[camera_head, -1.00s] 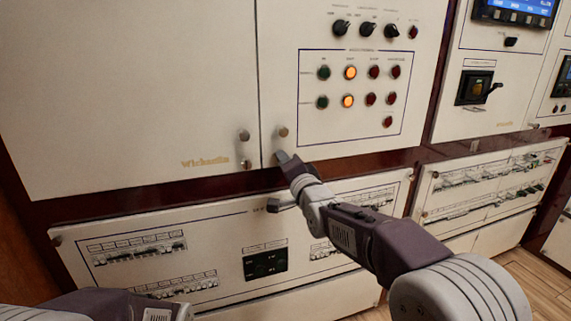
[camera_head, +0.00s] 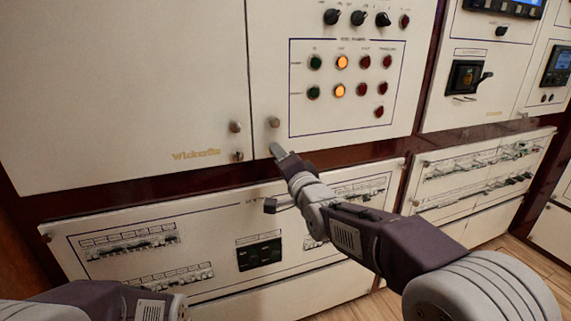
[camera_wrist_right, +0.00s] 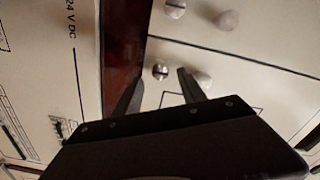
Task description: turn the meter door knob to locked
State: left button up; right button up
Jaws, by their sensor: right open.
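Two pale cabinet doors meet at a vertical seam. The right door (camera_head: 262,60) carries a round knob (camera_head: 274,122), also in the right wrist view (camera_wrist_right: 203,79). Beside it there is a slotted metal knob (camera_wrist_right: 160,71), hidden behind my gripper in the head view. The left door has its own round knob (camera_head: 235,127) and slotted knob (camera_head: 238,156). No readable label tells which is the meter door. My right gripper (camera_head: 276,178) is open and empty at the right door's lower corner. In the wrist view its fingers straddle the line toward the slotted knob; contact cannot be told.
Lit and unlit indicator lights (camera_head: 341,62) and rotary switches (camera_head: 358,18) sit higher on the right door. A lower breaker panel (camera_head: 215,218) lies under a dark red strip (camera_head: 140,190). My left arm shows at the bottom left, its gripper outside the picture.

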jog(key=v, duration=0.6)
jog(key=shift+a, duration=0.1)
